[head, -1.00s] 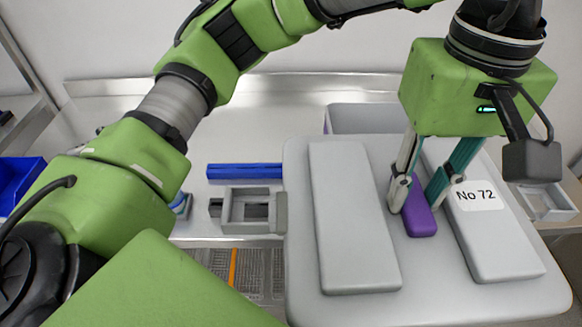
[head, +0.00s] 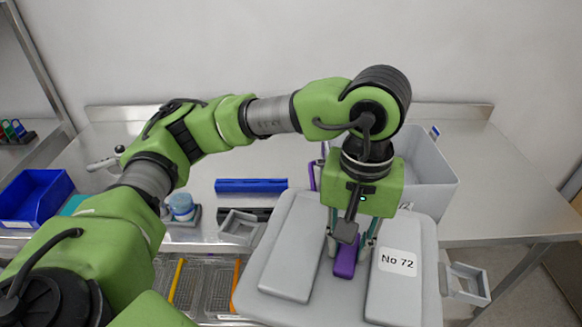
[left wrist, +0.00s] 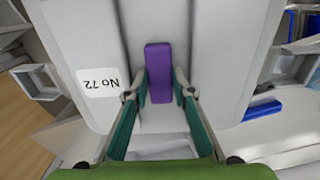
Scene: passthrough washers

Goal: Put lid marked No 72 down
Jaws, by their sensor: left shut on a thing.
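The grey lid (head: 392,300) bears a white label (head: 397,262) reading No 72. It has two raised pads with a purple handle (head: 345,263) between them. My left gripper (head: 347,250) is shut on this handle, a finger on each side. The left wrist view shows the same hold on the purple handle (left wrist: 158,70), with the lid (left wrist: 90,45) filling the middle. The lid is in front of the table and hides part of its front edge; I cannot tell what is under it. My right gripper is not in view.
A grey open bin (head: 440,195) stands on the table behind the lid. A blue bar (head: 250,185) and a small blue-white container (head: 181,207) lie to the left. A blue tray (head: 36,198) is at far left. The table's right side (head: 490,205) is clear.

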